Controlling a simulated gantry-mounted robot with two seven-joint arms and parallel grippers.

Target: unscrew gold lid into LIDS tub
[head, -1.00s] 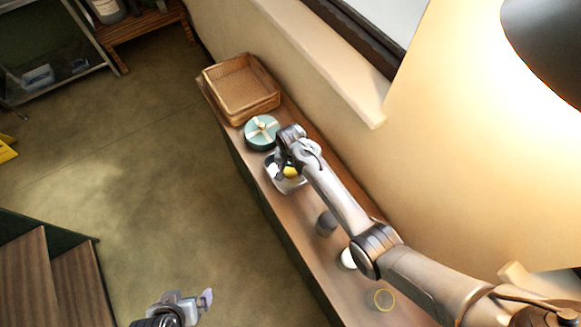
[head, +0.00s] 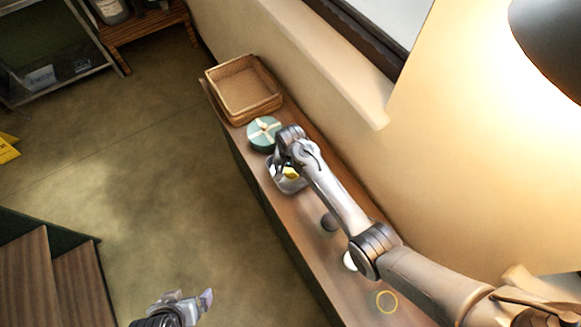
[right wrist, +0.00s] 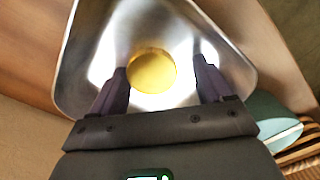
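The gold lid (head: 291,173) is at the metal tub (head: 276,183) on the long wooden bench. In the right wrist view the round gold lid (right wrist: 152,71) shows against the shiny inside of the tub (right wrist: 232,62). My right gripper (right wrist: 160,82) is open above the tub, with a gap between each finger and the lid. In the head view my right gripper (head: 287,164) partly covers the tub. No LIDS lettering is readable. My left gripper (head: 205,299) is over the floor at the bottom, far from the tub; its opening is unclear.
A green round box with a pale ribbon (head: 264,134) and a wicker basket (head: 244,90) stand beyond the tub. A dark round item (head: 328,222), a white item (head: 349,262) and a yellow ring (head: 387,301) are nearer. The wall borders the bench.

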